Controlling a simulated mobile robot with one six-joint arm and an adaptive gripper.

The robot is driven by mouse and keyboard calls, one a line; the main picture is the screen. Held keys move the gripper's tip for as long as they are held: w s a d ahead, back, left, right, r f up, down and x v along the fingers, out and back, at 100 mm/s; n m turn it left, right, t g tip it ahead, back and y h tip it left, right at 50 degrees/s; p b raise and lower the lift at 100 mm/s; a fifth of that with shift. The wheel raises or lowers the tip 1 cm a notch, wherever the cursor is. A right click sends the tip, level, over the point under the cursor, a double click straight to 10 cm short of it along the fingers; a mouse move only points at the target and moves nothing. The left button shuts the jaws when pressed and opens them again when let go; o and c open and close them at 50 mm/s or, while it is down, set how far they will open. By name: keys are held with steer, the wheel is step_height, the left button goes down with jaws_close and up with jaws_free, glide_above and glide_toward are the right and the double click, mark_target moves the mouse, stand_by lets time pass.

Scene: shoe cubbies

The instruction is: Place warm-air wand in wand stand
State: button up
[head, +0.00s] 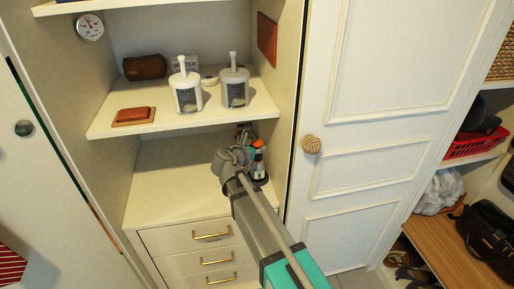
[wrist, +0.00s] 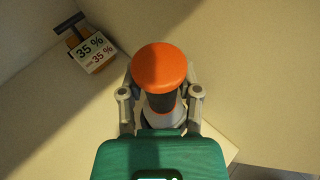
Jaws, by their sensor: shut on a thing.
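The warm-air wand (wrist: 160,68) has an orange rounded end and a dark and grey body. In the wrist view it is between the two fingers of my gripper (wrist: 160,95), which is shut on it. In the head view the orange and dark wand (head: 258,147) shows just right of my gripper (head: 243,158), low over the cabinet top under the shelf. A dark patch (head: 261,181) shows below the wand; I cannot tell whether it is the wand stand. My gripper and arm hide part of this area.
A small display reading 35 % (wrist: 91,50) stands behind the wand. The shelf (head: 155,124) above carries two white-lidded dispensers (head: 186,92), a brown case (head: 145,67) and a reddish block (head: 134,114). The cabinet top (head: 165,185) is clear at left. A white door (head: 345,150) stands at right.

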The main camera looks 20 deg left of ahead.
steer(key=o, duration=1)
steer(key=shift+c, duration=0.2)
steer(key=shift+r, duration=0.1)
steer(key=shift+s+a+r+p, duration=0.1)
steer(key=shift+s+r+p, duration=0.1)
steer(key=shift+s+p, duration=0.3)
steer(key=p+v, duration=0.3)
steer(key=v, duration=0.8)
steer(key=shift+f, duration=0.1)
